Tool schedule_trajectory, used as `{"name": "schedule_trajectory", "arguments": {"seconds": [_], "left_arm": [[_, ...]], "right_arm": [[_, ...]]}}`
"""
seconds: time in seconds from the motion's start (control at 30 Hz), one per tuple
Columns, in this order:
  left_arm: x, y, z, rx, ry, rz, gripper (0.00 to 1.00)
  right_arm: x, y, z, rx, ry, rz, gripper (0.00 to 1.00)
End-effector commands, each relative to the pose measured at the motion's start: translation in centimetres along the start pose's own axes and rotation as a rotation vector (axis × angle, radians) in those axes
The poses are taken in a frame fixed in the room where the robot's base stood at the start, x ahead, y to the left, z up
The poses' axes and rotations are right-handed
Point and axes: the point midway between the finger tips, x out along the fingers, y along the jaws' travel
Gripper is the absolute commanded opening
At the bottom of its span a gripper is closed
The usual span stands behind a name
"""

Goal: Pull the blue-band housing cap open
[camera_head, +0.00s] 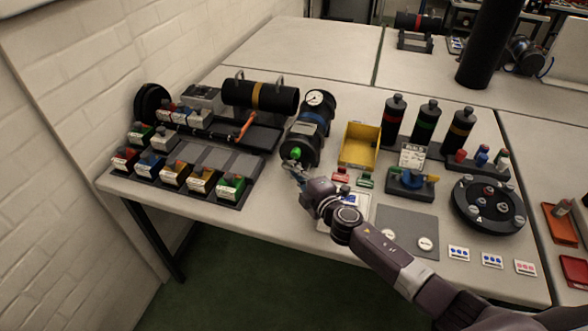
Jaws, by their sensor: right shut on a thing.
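The blue-band housing (314,117) is a black cylinder lying on the table, with a blue band around it and a round white gauge on top at its far end. Its black cap (301,143) forms the near end and has a green part (296,153) on its face. My right gripper (294,168) is at the cap's near face, just below the green part, and is shut on the cap. The fingers are small here and hide the exact grasp point. No gap around the cap can be made out. My left gripper is not in view.
A yellow bin (360,143) stands right of the housing. Several dark bottles (427,123) stand on the right. The table's front edge is near my wrist.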

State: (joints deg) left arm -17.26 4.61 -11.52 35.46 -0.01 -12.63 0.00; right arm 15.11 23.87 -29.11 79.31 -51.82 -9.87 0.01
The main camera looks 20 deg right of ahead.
Motion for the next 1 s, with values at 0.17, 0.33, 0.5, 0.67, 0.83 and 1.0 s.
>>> {"name": "schedule_trajectory", "arguments": {"seconds": [0.17, 0.33, 0.5, 0.67, 0.83, 1.0], "left_arm": [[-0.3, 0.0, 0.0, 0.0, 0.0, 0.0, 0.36], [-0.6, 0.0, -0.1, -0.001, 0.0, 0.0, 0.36], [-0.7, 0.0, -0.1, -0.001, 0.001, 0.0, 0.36], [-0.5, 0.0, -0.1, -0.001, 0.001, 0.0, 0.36], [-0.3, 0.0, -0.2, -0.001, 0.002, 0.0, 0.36], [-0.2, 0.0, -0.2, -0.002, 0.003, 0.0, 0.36]], "right_arm": [[-1.2, -0.7, -1.2, 0.003, 0.002, -0.006, 0.0], [-3.5, -1.4, -3.6, 0.005, 0.003, -0.007, 0.0], [-6.1, -2.3, -6.2, 0.005, 0.003, -0.007, 0.0], [-8.3, -3.1, -8.3, 0.006, 0.003, -0.008, 0.0], [-10.0, -3.5, -10.0, 0.004, 0.003, -0.007, 0.0], [-10.9, -3.7, -10.9, 0.002, 0.002, -0.006, 0.0]]}}
